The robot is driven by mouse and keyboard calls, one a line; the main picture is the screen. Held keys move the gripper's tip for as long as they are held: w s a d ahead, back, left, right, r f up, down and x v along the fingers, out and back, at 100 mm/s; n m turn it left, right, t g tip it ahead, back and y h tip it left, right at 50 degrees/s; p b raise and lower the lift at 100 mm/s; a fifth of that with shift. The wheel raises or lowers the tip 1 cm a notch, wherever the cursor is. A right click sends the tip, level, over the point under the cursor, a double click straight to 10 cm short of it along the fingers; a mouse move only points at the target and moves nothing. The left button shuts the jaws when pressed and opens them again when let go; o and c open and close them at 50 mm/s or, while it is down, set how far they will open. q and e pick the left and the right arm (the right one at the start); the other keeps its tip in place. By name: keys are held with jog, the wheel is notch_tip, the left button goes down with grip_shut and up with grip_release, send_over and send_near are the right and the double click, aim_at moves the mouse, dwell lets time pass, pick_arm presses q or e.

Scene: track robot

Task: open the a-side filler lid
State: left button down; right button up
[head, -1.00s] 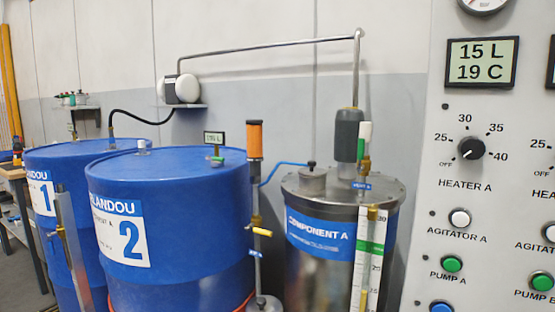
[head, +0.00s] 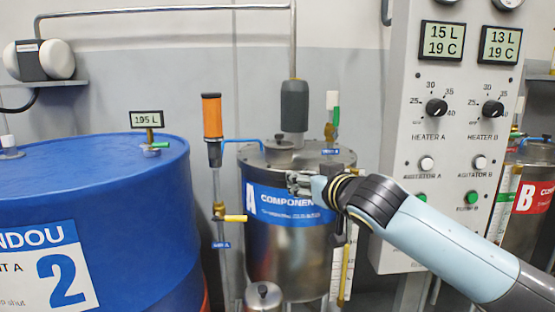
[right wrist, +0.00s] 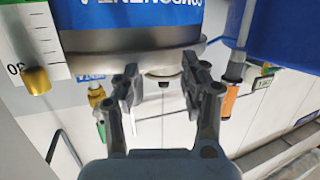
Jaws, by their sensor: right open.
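The A-side tank (head: 285,262) is a steel cylinder with a blue "Component A" label. Its filler lid (head: 279,153) is a small grey round cap with a dark knob, on the left part of the tank top, and looks shut. My right gripper (head: 295,183) is in front of the tank's upper wall, below and right of the filler lid, apart from it. In the right wrist view the tank appears upside down, and the open, empty fingers (right wrist: 160,76) spread either side of what looks like the filler lid (right wrist: 160,76). My left gripper is not in view.
A dark grey agitator motor (head: 294,106) stands behind the lid. An orange-topped pipe (head: 212,116) and blue drum 2 (head: 110,190) are to the left. A control panel (head: 400,150) stands to the right. A small steel pot (head: 263,296) is low in front.

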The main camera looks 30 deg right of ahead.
aim_at(281, 135)
notch_tip(281, 135, up, 8)
jog(key=w+f+t, duration=0.1)
jog(key=w+t, duration=0.1)
jog(key=w, duration=0.4)
jog(key=w+d, duration=0.1)
jog(key=w, duration=0.4)
jog(key=shift+w+d+r, duration=0.2)
jog(key=shift+w+d, duration=0.1)
jog(key=shift+d, duration=0.05)
jog(key=shift+w+d, duration=0.1)
jog(key=shift+w, duration=0.6)
grip_shut()
jog(key=shift+w+f, duration=0.15)
jog(key=shift+f, duration=0.25)
